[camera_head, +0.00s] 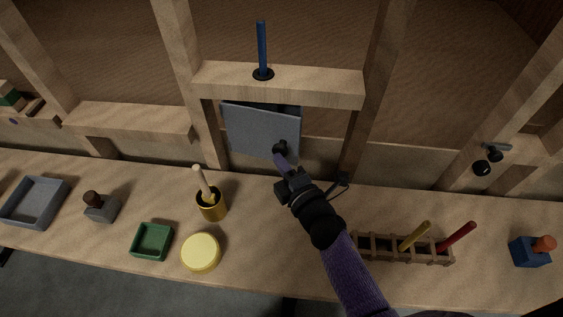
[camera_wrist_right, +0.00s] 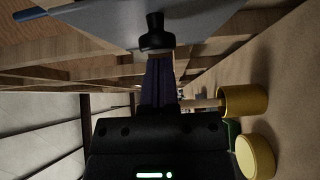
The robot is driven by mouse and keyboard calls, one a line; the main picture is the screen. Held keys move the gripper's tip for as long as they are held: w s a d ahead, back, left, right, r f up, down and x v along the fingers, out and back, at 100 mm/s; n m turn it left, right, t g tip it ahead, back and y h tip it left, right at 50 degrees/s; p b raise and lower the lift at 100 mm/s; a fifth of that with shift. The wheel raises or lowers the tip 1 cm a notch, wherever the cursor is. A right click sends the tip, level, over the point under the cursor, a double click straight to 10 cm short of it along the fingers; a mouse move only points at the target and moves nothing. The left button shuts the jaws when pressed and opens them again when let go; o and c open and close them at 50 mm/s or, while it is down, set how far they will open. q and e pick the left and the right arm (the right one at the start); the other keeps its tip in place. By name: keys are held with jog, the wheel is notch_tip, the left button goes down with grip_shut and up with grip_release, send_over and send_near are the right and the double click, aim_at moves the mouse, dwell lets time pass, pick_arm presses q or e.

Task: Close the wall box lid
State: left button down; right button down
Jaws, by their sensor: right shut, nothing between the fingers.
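The wall box lid (camera_head: 255,130) is a grey panel under the wooden shelf, in the middle of the head view. It sits at an angle to the wall frame, and a dark gap shows behind its upper right edge. A black knob (camera_head: 279,147) stands on its lower right part. My right gripper (camera_head: 279,159) is shut and empty, with its purple fingertips at the knob. In the right wrist view the knob (camera_wrist_right: 156,36) is just beyond the fingertips (camera_wrist_right: 158,58), against the grey lid (camera_wrist_right: 95,22); I cannot tell whether they touch. My left gripper is not in view.
A blue rod (camera_head: 262,45) stands on the shelf (camera_head: 315,88) above the lid. On the bench are a yellow cup (camera_head: 212,208) with a wooden stick, a yellow round lid (camera_head: 201,252), a green tray (camera_head: 152,241) and a wooden rack (camera_head: 390,248). Wooden posts flank the lid.

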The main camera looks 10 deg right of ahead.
aim_at(290, 154)
jog(key=shift+w+d, duration=1.1)
jog(key=shift+r, duration=0.1)
